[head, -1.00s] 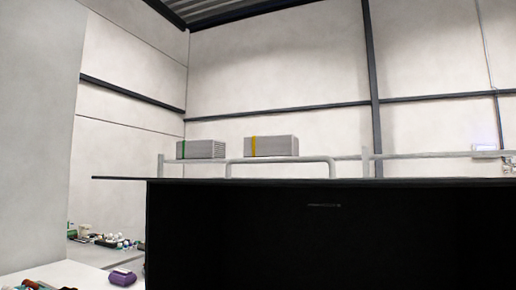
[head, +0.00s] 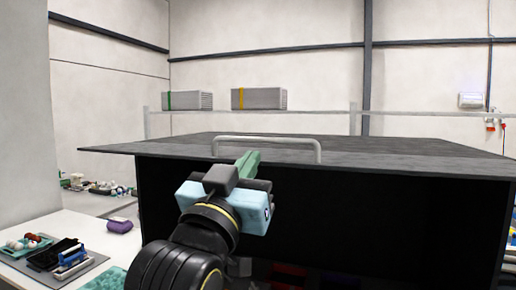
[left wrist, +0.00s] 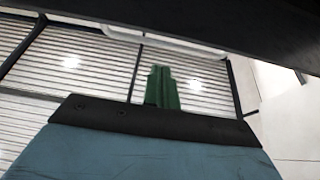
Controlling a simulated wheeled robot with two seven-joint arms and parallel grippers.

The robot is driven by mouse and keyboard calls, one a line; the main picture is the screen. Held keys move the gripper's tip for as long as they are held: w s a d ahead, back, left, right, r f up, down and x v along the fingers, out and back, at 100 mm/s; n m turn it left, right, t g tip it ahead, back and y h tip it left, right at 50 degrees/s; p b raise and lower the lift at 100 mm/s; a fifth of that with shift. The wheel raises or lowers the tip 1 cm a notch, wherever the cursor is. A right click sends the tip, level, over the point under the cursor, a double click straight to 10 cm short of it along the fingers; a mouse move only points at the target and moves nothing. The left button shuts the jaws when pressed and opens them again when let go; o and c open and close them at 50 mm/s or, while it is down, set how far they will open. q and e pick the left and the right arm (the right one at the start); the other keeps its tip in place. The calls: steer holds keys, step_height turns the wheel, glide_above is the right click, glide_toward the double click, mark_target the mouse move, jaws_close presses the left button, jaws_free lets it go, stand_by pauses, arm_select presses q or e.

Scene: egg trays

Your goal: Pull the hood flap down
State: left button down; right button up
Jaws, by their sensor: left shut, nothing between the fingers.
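The hood flap (head: 390,148) is a dark grey panel, raised and lying nearly flat over the black opening of the hood. A pale bar handle (head: 268,140) stands along its front edge. My left gripper (head: 248,162) is in front of that edge, just below the handle, with its green fingers together and empty. In the left wrist view the green fingers (left wrist: 162,86) point up toward the pale handle (left wrist: 165,40), and the flap's dark underside (left wrist: 230,22) crosses the top. Whether the fingers touch the handle I cannot tell. My right gripper is not in view.
A white table (head: 60,225) at the left holds a black tray (head: 55,254), small coloured items and a purple object (head: 119,225). Two grey stacks (head: 259,98) stand behind the flap. The inside of the hood is dark.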

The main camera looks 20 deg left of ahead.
mark_target(258, 138)
arm_select(q)
step_height(258, 138, up, 3)
steer(key=s, duration=0.3)
steer(key=a+r+p+x, duration=0.1)
steer(key=p+x, duration=0.5)
steer(key=x, duration=0.4)
steer(key=shift+t, duration=0.4)
steer(key=f, duration=0.4)
steer(key=shift+w+f, duration=0.25)
steer(key=shift+w, duration=0.05)
